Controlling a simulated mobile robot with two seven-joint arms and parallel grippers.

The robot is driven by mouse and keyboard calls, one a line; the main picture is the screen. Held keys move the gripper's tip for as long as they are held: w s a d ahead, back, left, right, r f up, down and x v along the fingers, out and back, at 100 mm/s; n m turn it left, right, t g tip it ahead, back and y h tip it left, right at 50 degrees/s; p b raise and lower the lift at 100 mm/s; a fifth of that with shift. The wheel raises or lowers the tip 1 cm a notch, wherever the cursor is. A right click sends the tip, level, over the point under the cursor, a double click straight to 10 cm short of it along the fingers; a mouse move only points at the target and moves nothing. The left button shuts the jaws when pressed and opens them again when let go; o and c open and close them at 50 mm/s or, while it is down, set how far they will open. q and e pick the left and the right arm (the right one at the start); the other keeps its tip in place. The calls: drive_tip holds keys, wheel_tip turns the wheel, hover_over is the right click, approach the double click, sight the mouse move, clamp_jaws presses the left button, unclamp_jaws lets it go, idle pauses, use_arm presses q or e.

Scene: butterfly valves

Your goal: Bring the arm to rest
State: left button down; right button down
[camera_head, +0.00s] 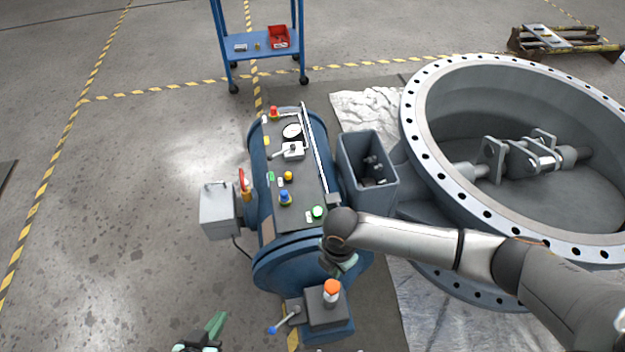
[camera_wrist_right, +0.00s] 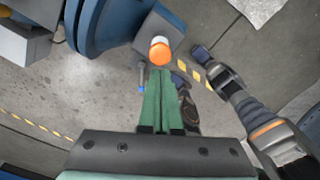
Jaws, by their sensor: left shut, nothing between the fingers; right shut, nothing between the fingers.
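My right arm reaches in from the right in the head view and bends down over the front end of the blue drum-shaped valve body (camera_head: 262,262). My right gripper (camera_head: 345,266) hangs there, mostly hidden under its own wrist. In the right wrist view its green fingers (camera_wrist_right: 160,82) are together and empty. The orange-and-white cap (camera_wrist_right: 160,50) appears just beyond their tips; it also shows in the head view (camera_head: 331,290) on a dark box. My left gripper (camera_head: 217,322) is at the bottom edge, partly cut off, its green fingers together and empty over bare floor.
A panel (camera_head: 300,178) with knobs and a gauge lies on the drum. A grey bin (camera_head: 366,140) and the large flanged ring (camera_head: 420,140) stand close to my right arm. A blue-handled lever (camera_head: 285,320) sticks out beside the box. The floor at left is clear.

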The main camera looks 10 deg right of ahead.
drive_tip(key=s+a+m+t+y, duration=0.4)
drive_tip(key=a+m+y, duration=0.2)
drive_tip(key=a+m, duration=0.4)
drive_tip(key=s+d+m+t+h, duration=0.1)
drive_tip(key=s+d+m+t, duration=0.1)
drive_tip(key=d+m, duration=0.4)
drive_tip(key=s+d+m+t+h, duration=0.2)
drive_tip(key=d+m, duration=0.4)
drive_tip(key=d, duration=0.4)
drive_tip(key=shift+s+d+r+t+h, duration=0.2)
drive_tip(key=shift+r+t+h, duration=0.15)
drive_tip(key=shift+t, duration=0.35)
drive_tip(key=shift+a, duration=0.1)
